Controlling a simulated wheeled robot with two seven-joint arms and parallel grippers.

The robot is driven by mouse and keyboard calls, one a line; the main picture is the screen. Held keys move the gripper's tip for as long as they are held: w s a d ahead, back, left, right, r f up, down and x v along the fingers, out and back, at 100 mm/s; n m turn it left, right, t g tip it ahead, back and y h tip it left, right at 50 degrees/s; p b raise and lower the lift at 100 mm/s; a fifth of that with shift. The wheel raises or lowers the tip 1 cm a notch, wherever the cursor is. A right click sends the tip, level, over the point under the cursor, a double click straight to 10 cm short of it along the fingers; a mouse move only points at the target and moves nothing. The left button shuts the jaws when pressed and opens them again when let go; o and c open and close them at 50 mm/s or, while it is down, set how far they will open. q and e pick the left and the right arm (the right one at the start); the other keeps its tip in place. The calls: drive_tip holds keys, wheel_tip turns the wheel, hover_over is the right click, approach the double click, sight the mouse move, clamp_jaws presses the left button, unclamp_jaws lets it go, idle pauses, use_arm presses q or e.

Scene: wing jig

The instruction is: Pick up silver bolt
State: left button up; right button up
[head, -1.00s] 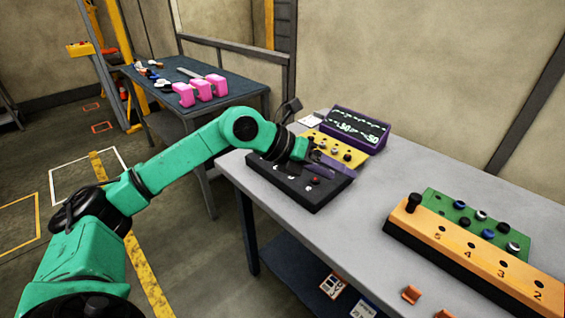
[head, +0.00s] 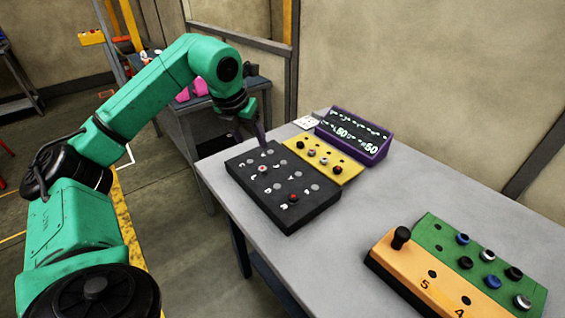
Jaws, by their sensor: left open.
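Silver-topped bolts stand in two blocks. The yellow block (head: 302,142) holds a few small bolts with silver or dark heads, one silver-looking bolt (head: 311,152) among them. The green block (head: 441,236) holds several bolts with black, blue and silver heads, such as a silver one (head: 487,256) and another near its front corner (head: 522,301). My left gripper (head: 262,146) points down at the far edge of the black block, left of the yellow block. It is open, and I see nothing between its fingers. My right gripper is out of view.
The black numbered block (head: 270,204) has a red-topped piece (head: 293,197). A purple-framed display (head: 353,138) stands behind the yellow block. An orange numbered block (head: 400,270) with a black knob (head: 401,237) adjoins the green one. The grey tabletop (head: 345,215) between the blocks is clear.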

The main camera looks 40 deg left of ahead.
use_arm(q)
drive_tip(key=x, duration=0.2)
drive_tip(key=p, duration=0.2)
approach(262, 169)
drive_tip(key=shift+x, duration=1)
drive_tip(key=p+x, duration=0.1)
drive_tip(key=x, duration=0.5)
drive_tip(key=shift+w+a+f+p, duration=0.1)
drive_tip(key=shift+w+f+p, duration=0.05)
drive_tip(key=shift+f+p, duration=0.15)
clamp_jaws()
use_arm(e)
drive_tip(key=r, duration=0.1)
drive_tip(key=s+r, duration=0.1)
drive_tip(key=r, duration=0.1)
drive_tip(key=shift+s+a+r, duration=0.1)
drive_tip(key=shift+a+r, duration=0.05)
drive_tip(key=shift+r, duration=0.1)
